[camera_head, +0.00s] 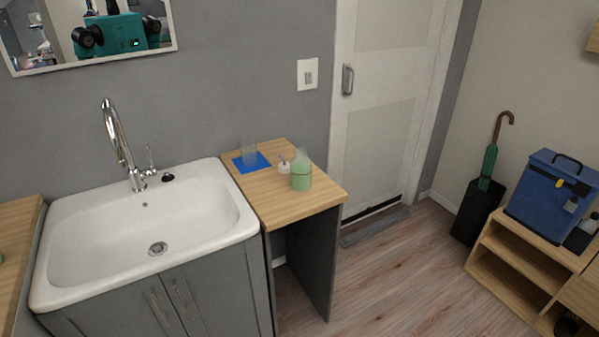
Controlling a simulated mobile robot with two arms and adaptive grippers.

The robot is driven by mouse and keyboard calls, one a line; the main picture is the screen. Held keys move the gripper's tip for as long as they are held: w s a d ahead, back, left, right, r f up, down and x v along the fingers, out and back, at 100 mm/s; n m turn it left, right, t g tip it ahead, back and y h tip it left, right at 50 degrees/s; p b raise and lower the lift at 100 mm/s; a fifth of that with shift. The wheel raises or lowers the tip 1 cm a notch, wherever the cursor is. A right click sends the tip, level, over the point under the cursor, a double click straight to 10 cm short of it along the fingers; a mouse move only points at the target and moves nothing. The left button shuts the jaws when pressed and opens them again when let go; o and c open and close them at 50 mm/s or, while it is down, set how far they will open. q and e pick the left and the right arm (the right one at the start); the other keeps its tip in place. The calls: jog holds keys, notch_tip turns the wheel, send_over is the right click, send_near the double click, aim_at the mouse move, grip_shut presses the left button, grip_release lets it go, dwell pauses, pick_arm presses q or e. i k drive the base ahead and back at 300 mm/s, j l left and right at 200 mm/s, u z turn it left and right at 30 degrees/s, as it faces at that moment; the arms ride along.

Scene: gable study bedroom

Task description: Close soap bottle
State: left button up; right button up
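A soap bottle (301,174) with green liquid stands upright on the small wooden counter to the right of the sink. A small white piece (284,167), which looks like its pump cap, stands on the counter just left of the bottle, apart from its top. A clear glass (249,152) stands on a blue square mat (261,161) behind them. Neither of my grippers is in view.
The white sink (216,236) with a chrome faucet (118,140) is left of the wooden counter (267,199). A closed white door (375,120) is behind. Wood floor (400,270) is clear at centre right. A low shelf (520,262) with a blue box (552,195) stands at the right.

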aim_at(301, 165)
jog(key=i+l, duration=0.25)
jog(key=i, duration=0.25)
jog(key=i+l+z, duration=0.1)
jog(key=i+l, duration=0.2)
jog(key=i, duration=0.15)
jog(key=i+l, duration=0.25)
jog(key=i, duration=0.25)
